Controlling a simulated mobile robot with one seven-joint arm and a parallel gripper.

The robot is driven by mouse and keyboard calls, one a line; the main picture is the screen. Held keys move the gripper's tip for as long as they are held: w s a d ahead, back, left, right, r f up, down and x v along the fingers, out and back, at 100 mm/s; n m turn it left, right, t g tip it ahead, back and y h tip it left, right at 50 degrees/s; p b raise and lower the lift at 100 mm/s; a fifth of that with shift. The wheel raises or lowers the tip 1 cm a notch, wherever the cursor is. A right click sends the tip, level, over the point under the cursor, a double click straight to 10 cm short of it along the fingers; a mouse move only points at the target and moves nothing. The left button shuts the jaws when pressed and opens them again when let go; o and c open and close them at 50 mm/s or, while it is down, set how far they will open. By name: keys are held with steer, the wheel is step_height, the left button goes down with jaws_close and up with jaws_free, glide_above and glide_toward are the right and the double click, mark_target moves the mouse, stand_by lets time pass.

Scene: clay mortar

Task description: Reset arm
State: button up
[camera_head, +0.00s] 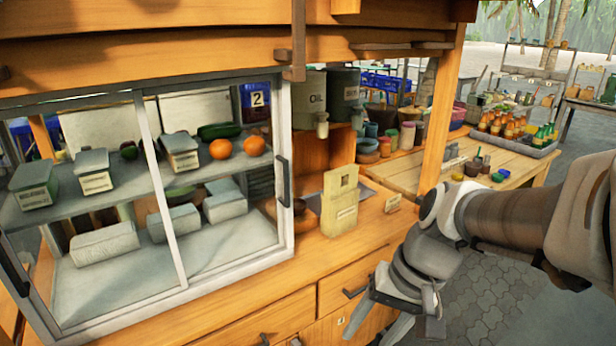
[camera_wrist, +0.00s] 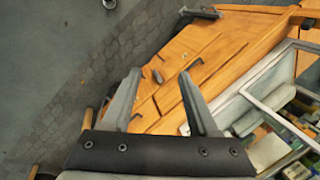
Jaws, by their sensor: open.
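My gripper shows in the wrist view (camera_wrist: 155,88) with its two grey fingers spread apart and nothing between them. Behind the fingers are the orange wooden drawer fronts of the stall and the grey paved ground. In the head view my arm comes in from the right and bends down in front of the wooden counter (camera_head: 375,228).
A glass display case (camera_head: 285,235) with tins, oranges and a cucumber stands at left. A beige container (camera_head: 340,200) stands on the counter. A wooden table (camera_head: 425,165) with a tray of bottles (camera_head: 512,145) is behind my arm. Paved floor at lower right is open.

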steer(key=s+d+r+n+t+h+p, duration=0.2)
steer(key=s+d+r+t+h, duration=0.1)
steer(key=r, duration=0.6)
steer(key=shift+s+d+r+t+h, duration=0.15)
steer(key=shift+s+d+t+h, duration=0.15)
steer(key=shift+s+d+t, duration=0.6)
steer(key=shift+a, duration=0.1)
